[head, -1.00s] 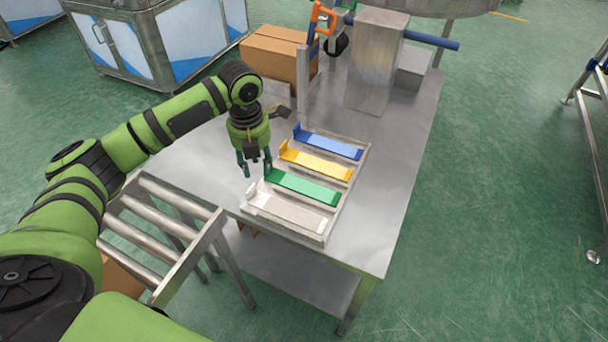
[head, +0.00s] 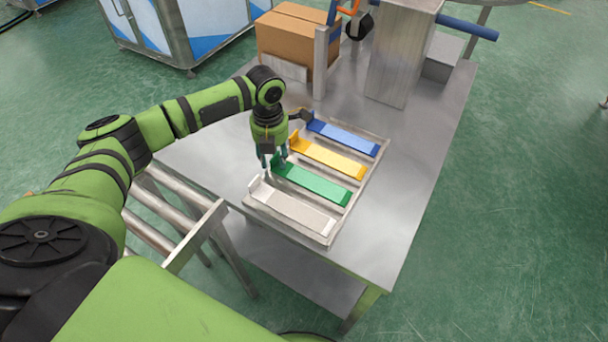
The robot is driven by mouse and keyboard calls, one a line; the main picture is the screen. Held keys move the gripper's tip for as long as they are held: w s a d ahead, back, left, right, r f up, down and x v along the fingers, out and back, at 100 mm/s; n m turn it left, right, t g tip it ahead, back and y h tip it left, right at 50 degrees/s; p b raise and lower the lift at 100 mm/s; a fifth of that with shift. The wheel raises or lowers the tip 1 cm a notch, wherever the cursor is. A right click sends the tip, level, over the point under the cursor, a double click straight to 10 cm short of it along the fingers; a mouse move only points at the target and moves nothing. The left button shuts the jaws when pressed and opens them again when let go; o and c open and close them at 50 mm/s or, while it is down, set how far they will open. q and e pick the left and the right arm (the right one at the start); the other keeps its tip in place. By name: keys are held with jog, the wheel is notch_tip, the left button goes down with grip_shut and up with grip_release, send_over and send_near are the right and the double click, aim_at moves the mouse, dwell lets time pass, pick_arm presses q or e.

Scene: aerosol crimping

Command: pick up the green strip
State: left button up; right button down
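The green strip (head: 312,181) lies in a slot of a light grey tray (head: 334,236) on the metal table, between the yellow strip (head: 328,158) and the white strip (head: 292,208). Its raised tab stands at its left end. My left gripper (head: 273,161) points down at that raised end, with its fingers apart. The fingers overlap the tab in the picture, and I cannot tell whether they touch it. My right gripper is not in view.
The blue strip (head: 344,137) lies in the far slot of the tray. A cardboard box (head: 299,45) and a metal block (head: 402,50) stand at the back of the table (head: 402,195). A roller conveyor (head: 180,225) adjoins its left side. The table's right side is clear.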

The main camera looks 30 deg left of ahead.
pick_arm(q)
grip_shut()
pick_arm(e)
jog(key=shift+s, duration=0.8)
